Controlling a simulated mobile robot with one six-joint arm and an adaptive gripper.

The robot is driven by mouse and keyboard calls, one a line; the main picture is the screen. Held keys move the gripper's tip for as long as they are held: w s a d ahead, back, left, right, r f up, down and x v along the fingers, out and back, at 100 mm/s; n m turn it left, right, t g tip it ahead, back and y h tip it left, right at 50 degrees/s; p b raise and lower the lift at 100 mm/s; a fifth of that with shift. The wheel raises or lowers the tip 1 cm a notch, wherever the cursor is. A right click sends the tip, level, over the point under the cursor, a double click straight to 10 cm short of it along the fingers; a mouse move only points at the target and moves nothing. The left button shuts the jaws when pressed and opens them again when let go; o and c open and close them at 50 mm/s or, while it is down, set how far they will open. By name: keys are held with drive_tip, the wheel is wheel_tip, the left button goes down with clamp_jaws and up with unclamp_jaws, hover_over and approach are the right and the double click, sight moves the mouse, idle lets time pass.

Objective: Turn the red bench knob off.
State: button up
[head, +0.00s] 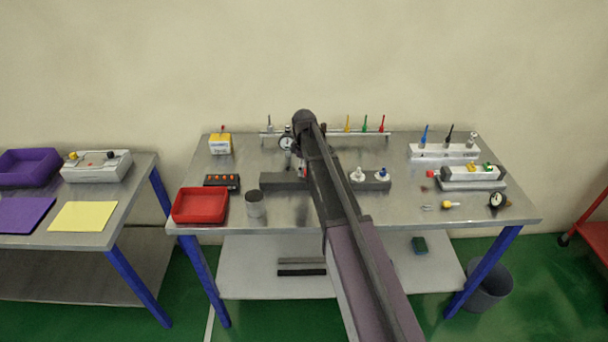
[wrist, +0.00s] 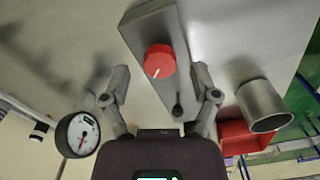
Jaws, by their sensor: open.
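The red bench knob (wrist: 160,60) is a round red cap on a grey bar (wrist: 150,22) in the wrist view. A white line on its face points down and left in that view. My gripper (wrist: 160,84) is open, with one finger on either side of the bar and the knob between them, a little beyond the tips. No contact with the knob shows.
A dial gauge (wrist: 77,136) is near my left finger. A metal cup (wrist: 263,106) and a red tray (wrist: 240,138) are to the right. A small black pin (wrist: 177,107) stands on the bar near the knob.

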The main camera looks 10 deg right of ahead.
drive_tip(key=shift+f+b, duration=0.35)
drive_tip(key=shift+f, duration=0.2)
clamp_jaws()
